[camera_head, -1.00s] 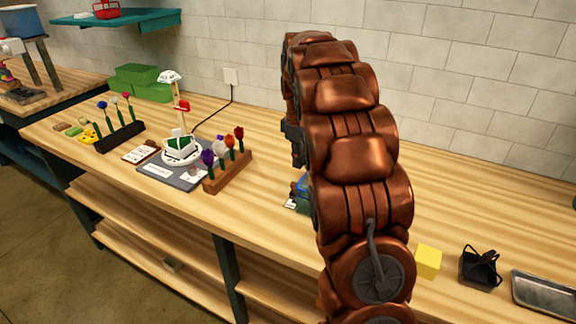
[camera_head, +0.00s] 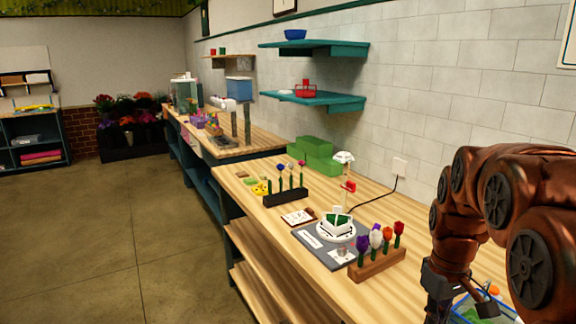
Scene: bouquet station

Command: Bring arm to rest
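My copper-coloured arm (camera_head: 480,205) fills the right side of the head view, bent over the wooden bench (camera_head: 345,292). My dark gripper (camera_head: 440,292) hangs downward at the lower right, to the right of the wooden flower rack (camera_head: 378,266). Its fingertips run toward the bottom edge of the picture, and I cannot tell whether they are open or shut. A blue-edged container (camera_head: 465,308) shows partly beside the gripper, with the arm hiding much of it.
A white stand (camera_head: 337,232) on a grey mat (camera_head: 318,252) and a dark flower rack (camera_head: 286,197) stand on the bench. Green blocks (camera_head: 314,150) sit by the wall. Teal shelves (camera_head: 316,98) jut out above. Open floor (camera_head: 110,240) lies to the left.

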